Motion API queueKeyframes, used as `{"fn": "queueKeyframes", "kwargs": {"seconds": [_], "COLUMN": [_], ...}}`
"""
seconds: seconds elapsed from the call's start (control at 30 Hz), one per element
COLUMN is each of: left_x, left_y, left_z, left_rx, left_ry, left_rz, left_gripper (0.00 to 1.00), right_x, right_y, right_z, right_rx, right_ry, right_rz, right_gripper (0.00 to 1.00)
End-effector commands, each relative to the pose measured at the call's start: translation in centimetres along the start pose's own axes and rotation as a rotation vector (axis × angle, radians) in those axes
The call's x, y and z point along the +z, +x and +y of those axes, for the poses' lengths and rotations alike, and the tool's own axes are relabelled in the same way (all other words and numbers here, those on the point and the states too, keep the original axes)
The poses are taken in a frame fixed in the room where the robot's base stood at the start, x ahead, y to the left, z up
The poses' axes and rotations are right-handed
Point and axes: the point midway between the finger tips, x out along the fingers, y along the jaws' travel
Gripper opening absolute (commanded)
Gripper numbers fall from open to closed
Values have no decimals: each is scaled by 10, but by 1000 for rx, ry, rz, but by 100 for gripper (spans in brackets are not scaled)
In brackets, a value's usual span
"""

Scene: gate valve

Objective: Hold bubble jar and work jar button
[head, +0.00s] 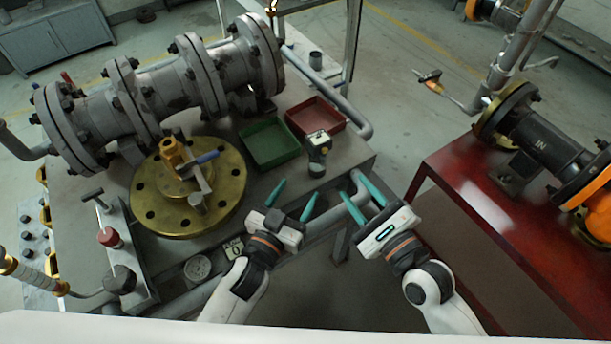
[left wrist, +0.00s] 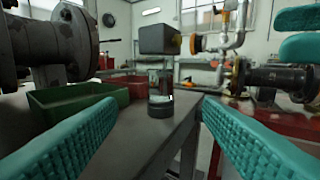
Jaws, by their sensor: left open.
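The bubble jar (head: 317,160) stands upright on the grey workbench near its front right corner. I cannot make out the button. My left gripper (head: 299,188) is open and empty, in front of the jar and apart from it. My right gripper (head: 358,174) is right of the left one, in front of the bench edge, its fingers a narrow gap apart, empty.
A green tray (head: 269,163) and a red tray (head: 342,124) lie beside and behind the jar. A large flanged pipe (head: 155,95) and brass flange (head: 150,218) fill the bench's left. A grey rail (head: 362,196) runs along its front right edge. A red table (head: 480,185) stands right.

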Motion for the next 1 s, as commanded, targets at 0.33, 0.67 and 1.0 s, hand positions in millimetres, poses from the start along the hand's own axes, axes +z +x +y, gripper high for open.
{"fn": "queueKeyframes", "kwargs": {"seconds": [0.33,0.67,1.0], "left_x": [2,1,1], "left_y": [66,104,107], "left_z": [-1,-1,-1], "left_rx": [-2,-2,-2], "left_ry": [2,2,1], "left_rz": [-5,-3,-2], "left_gripper": [61,61,61], "right_x": [0,0,0], "right_y": [0,0,0], "right_z": [0,0,0], "right_rx": [0,0,0], "right_ry": [0,0,0], "right_rz": [0,0,0], "right_gripper": [36,36,36]}}
